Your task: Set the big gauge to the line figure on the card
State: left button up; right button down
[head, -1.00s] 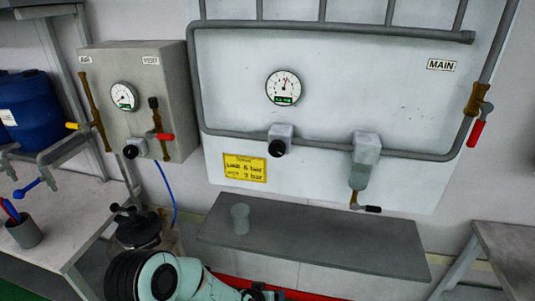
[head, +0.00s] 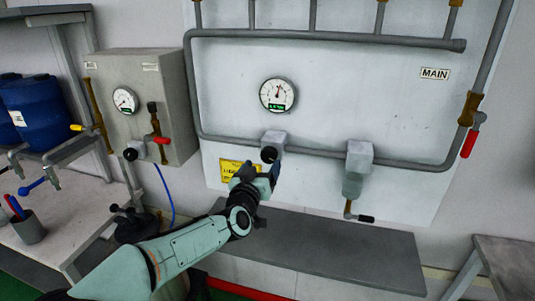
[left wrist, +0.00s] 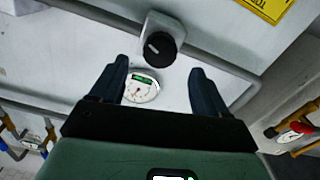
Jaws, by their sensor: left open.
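The big gauge (head: 277,95) is a round white dial with a red needle pointing near the top and a green readout, on the white panel. It also shows in the left wrist view (left wrist: 142,88). Below it a grey block carries a black knob (head: 269,154), also in the left wrist view (left wrist: 160,47). The yellow card (head: 228,167) is partly hidden by my left gripper (head: 262,170). That gripper is open and empty just below the knob. In the left wrist view its fingers (left wrist: 152,82) stand apart, the knob ahead of them. My right gripper is out of view.
A grey box (head: 172,90) with a smaller gauge (head: 126,100) and its own knob hangs at the left. A grey valve (head: 359,170) with a black-ended lever is right of the knob. A grey shelf (head: 350,250) runs below the panel. A red-handled valve (head: 468,143) hangs far right.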

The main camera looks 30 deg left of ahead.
aim_at(268, 157)
pick_arm(q)
jog(key=p+x, duration=0.1)
jog(key=x, duration=0.5)
jog(key=shift+w+p, duration=0.1)
jog(key=shift+p, duration=0.25)
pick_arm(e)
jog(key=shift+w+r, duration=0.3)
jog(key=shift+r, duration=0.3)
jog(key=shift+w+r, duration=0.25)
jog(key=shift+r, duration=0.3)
pick_arm(q)
jog(key=shift+c, duration=0.3)
jog(key=c, duration=1)
